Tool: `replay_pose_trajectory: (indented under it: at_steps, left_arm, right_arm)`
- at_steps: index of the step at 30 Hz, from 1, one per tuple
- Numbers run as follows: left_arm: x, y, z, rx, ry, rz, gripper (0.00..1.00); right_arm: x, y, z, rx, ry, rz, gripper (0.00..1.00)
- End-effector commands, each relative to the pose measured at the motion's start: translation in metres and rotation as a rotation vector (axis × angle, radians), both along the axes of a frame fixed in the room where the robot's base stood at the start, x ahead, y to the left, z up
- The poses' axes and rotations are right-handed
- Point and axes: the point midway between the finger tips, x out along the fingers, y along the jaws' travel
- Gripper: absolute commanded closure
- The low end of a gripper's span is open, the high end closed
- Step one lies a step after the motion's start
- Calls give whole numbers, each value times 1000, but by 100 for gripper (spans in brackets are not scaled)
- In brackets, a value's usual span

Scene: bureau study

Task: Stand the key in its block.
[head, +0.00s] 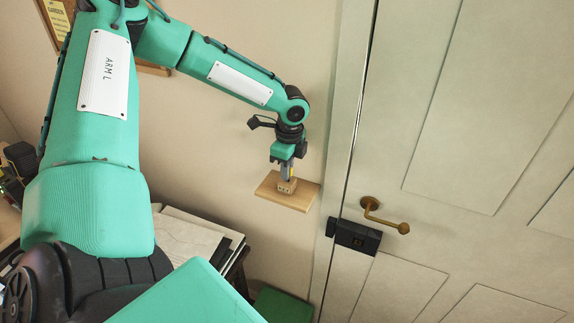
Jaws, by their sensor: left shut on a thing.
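My left gripper (287,173) reaches down over a small wooden shelf on the wall beside the door. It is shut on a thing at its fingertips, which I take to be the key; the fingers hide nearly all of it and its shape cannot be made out. A small light wooden block (287,187) with dark holes in its front stands on the shelf (301,199), directly below the fingertips. The fingertips look very close to the block's top. I cannot tell whether the held thing sits in the block. My right gripper is not in view.
A pale green panelled door (470,110) fills the right side, with a brass handle (384,214) and a black lock box (354,236). Papers (195,238) lie on a desk at lower left. A green-topped thing (283,306) stands low by the wall.

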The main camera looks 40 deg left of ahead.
Motion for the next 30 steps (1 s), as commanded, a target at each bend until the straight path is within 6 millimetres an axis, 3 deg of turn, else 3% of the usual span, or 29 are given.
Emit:
replay_pose_trajectory:
  at_steps: [9, 10, 13, 14, 30]
  left_arm:
    - [0, 0, -8, 0, 0, 1, 100]
    - [0, 0, -7, 0, 0, 1, 86]
    - [0, 0, -7, 0, 0, 0, 66]
    - [0, 0, -7, 0, 0, 0, 64]
    - [0, 0, -6, 0, 0, 0, 64]
  right_arm:
    - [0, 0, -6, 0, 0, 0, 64]
    - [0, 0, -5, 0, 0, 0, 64]
    - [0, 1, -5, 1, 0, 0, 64]
    - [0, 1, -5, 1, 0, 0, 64]
    - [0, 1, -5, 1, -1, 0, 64]
